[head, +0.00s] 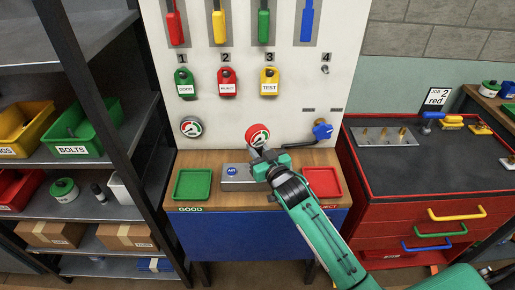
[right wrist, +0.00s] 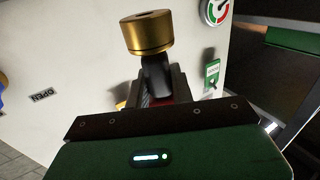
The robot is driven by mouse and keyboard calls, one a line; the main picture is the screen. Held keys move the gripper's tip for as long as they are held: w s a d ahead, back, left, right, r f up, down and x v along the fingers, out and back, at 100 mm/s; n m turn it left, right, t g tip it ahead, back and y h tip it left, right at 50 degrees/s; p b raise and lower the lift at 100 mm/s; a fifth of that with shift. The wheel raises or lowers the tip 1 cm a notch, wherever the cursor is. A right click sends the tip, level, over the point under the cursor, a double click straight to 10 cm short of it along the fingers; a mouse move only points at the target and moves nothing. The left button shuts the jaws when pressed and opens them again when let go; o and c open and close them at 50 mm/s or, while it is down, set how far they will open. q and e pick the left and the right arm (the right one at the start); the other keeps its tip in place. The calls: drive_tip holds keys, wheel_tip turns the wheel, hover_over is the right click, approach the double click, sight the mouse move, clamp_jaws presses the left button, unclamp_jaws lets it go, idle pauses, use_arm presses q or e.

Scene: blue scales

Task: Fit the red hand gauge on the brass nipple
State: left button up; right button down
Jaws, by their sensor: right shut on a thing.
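The red hand gauge (head: 258,134) has a white dial and is up in front of the white panel. My right gripper (head: 266,157) is shut on it. In the right wrist view, a brass cylindrical end (right wrist: 148,36) on a dark neck (right wrist: 157,76) sticks out from between the fingers, with a hole in its face; it appears to be the gauge's fitting. A grey metal block (head: 234,184) with a blue AIR label sits on the wooden shelf below the gripper. I cannot pick out the brass nipple for certain. My left gripper is not in view.
A green tray (head: 193,199) and a red tray (head: 338,196) stand on either side of the block. A fixed gauge (head: 190,127) and a blue valve handle (head: 322,130) are on the panel. Small brass pegs (head: 383,134) stand on a plate on the right bench.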

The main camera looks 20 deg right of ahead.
drive_tip(key=shift+f+b, duration=0.8)
drive_tip(key=shift+f, duration=0.75)
idle(0.4)
drive_tip(key=c, duration=1.1)
unclamp_jaws()
